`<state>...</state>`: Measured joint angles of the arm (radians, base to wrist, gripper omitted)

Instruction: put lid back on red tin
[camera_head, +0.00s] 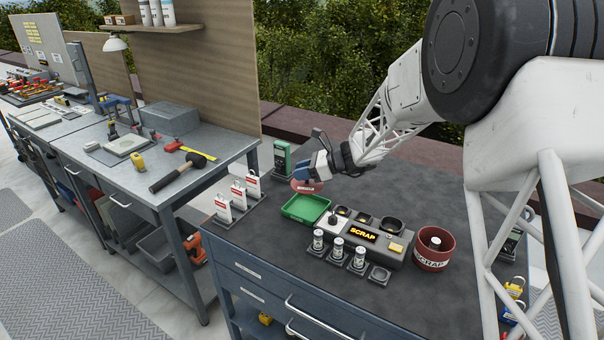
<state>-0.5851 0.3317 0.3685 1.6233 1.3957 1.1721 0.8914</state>
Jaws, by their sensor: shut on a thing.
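The red tin (434,252) stands upright on the dark workbench, right of the grey console, with a partly legible white label reading SCRAP. Its top is open and a small white-topped thing shows inside. My gripper (313,175) is at the back left of the bench, well left of the tin and apart from it. It is shut on a flat red piece with white lettering, which looks like the lid (307,186). The lid is above the far edge of the green tray (306,208) and looks tilted. The fingertips are partly hidden and small.
White-and-red cards (238,195) stand at left.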

